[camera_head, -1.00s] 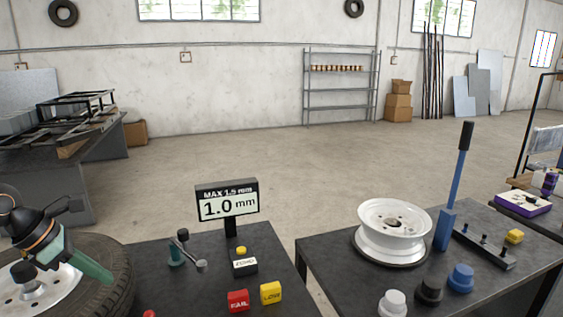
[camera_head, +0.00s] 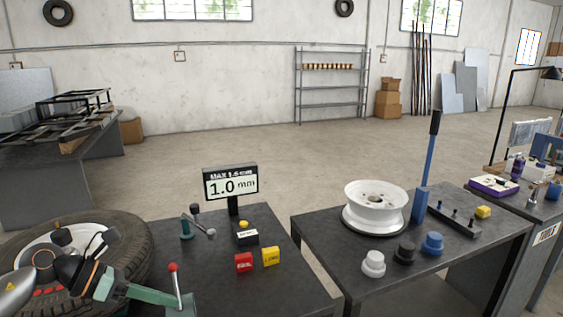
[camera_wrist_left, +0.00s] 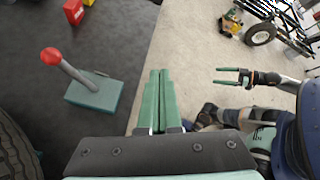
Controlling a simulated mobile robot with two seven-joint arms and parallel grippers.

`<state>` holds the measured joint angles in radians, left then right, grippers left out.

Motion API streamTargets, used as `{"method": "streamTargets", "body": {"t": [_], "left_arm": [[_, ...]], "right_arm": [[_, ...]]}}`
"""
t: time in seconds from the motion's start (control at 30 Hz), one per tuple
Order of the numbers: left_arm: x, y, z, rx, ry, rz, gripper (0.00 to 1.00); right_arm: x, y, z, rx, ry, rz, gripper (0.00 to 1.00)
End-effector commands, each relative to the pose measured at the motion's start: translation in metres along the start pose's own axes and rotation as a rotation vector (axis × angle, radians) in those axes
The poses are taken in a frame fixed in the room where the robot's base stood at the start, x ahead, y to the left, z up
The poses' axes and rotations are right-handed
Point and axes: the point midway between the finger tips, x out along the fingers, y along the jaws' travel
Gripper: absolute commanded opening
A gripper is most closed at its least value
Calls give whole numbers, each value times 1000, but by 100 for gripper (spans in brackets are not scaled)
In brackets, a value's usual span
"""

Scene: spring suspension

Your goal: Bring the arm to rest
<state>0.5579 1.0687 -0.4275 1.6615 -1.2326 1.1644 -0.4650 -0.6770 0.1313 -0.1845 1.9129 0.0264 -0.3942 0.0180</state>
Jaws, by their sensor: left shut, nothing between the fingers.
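My left gripper (camera_head: 170,298) reaches in from the lower left of the head view, low over the dark bench beside the tyre. Its green fingers are together and empty, as the left wrist view (camera_wrist_left: 160,78) also shows. A lever with a red ball (camera_head: 174,268) stands on a green base close to its fingertips. In the left wrist view the same red-ball lever (camera_wrist_left: 52,57) is left of the fingers, apart from them. My right gripper (camera_wrist_left: 230,77) shows in the left wrist view, over the floor, with its two fingers apart; it is not in the head view.
A tyre (camera_head: 135,235) lies at the left. The bench (camera_head: 205,285) holds a 1.0 mm display (camera_head: 230,186), a red button (camera_head: 243,262) and a yellow button (camera_head: 271,256). A second bench (camera_head: 330,240) holds a white wheel rim (camera_head: 376,207) and a blue lever (camera_head: 425,170). Floor lies between benches.

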Motion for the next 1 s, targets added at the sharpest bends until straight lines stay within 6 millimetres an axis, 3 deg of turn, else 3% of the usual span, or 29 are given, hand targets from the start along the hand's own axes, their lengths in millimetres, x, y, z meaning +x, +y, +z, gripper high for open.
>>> {"method": "streamTargets", "body": {"t": [0.03, 0.2, 0.33, 0.43, 0.57, 0.63, 0.7, 0.8, 0.87, 0.9, 1.0], "left_arm": [[25, -16, -1, -85, -73, -81, 0], [80, -56, 7, -506, -378, -324, 0], [102, -60, -1, -939, -599, -450, 0], [115, -49, -25, -1315, -750, -500, 0], [134, -31, -88, -1841, -918, -492, 0], [145, -27, -135, -2134, -993, -453, 0], [156, -32, -185, -2410, -1052, -394, 0], [168, -47, -243, -2716, -1105, -301, 0], [173, -59, -271, -2858, -1123, -247, 0], [175, -66, -285, 2918, 1126, 214, 0], [179, -79, -308, 2824, 1057, 147, 0]], "right_arm": [[0, 0, -4, -1, 6, 1, 94], [-1, 0, -6, -1, 7, 1, 94], [-3, 0, -5, 0, 3, 0, 94], [-4, 0, -5, 0, 3, 1, 94], [-5, 0, -6, 0, 1, 0, 94], [-6, 0, -6, 0, 0, 0, 94], [-6, 0, -6, 0, 0, 0, 94], [-7, 0, -6, 0, 0, 0, 94], [-7, 0, -7, 0, -1, 0, 94], [-7, 0, -7, 0, -1, 0, 94], [-7, 0, -7, 0, -1, 0, 94]]}}
